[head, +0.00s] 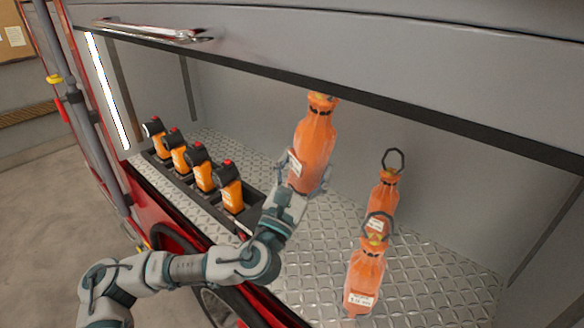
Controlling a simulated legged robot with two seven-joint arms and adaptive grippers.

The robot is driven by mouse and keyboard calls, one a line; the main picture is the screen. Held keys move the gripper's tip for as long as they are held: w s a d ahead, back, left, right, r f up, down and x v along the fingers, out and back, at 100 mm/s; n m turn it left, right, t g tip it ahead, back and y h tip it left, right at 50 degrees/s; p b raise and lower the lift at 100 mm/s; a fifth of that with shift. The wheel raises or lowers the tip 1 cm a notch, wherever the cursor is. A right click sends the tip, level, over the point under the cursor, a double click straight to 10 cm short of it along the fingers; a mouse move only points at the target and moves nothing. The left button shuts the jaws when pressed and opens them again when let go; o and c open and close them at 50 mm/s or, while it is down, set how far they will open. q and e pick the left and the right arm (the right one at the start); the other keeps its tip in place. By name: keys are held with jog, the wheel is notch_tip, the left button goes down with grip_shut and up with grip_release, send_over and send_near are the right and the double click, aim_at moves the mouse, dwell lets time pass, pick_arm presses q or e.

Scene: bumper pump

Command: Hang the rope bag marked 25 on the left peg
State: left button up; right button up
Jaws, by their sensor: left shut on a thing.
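My left gripper (302,180) is shut on an orange rope bag (314,143) inside the open compartment. It holds the bag nearly upright, above the compartment floor, by its lower part. The bag's top reaches the dark lower edge of the raised door, and no full ring shows above it. A white label is on the bag, but its number is too small to read. A second rope bag (383,200) and a third rope bag (365,275) stand to the right, each with a dark ring on top. Their label numbers are unreadable too. No peg shows. My right gripper is out of view.
Several orange-and-black devices (203,175) stand in a black tray (247,222) at the left of the compartment. The raised grey door (390,55) hides the upper back wall. Bare tread-plate floor (325,225) lies between the tray and the standing bags.

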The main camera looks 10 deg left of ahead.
pick_arm(q)
jog(key=shift+w+d+r, duration=0.1)
jog(key=shift+w+d, duration=0.35)
jog(key=shift+d, duration=0.1)
jog(key=shift+w+a, duration=0.15)
jog(key=shift+w, duration=0.05)
jog(key=shift+w+a, duration=0.15)
jog(key=shift+a, duration=0.1)
jog(key=shift+w+a, duration=0.45)
jog(key=shift+w, duration=0.15)
jog(key=shift+w+d, duration=0.1)
jog(key=shift+w, duration=0.05)
jog(key=d+f, duration=0.1)
jog(key=w+d+b, duration=0.1)
jog(key=shift+d+f, duration=0.35)
jog(key=shift+f, duration=0.15)
jog(key=shift+a+f, duration=0.15)
jog(key=shift+a, duration=0.15)
jog(key=shift+c, duration=0.2)
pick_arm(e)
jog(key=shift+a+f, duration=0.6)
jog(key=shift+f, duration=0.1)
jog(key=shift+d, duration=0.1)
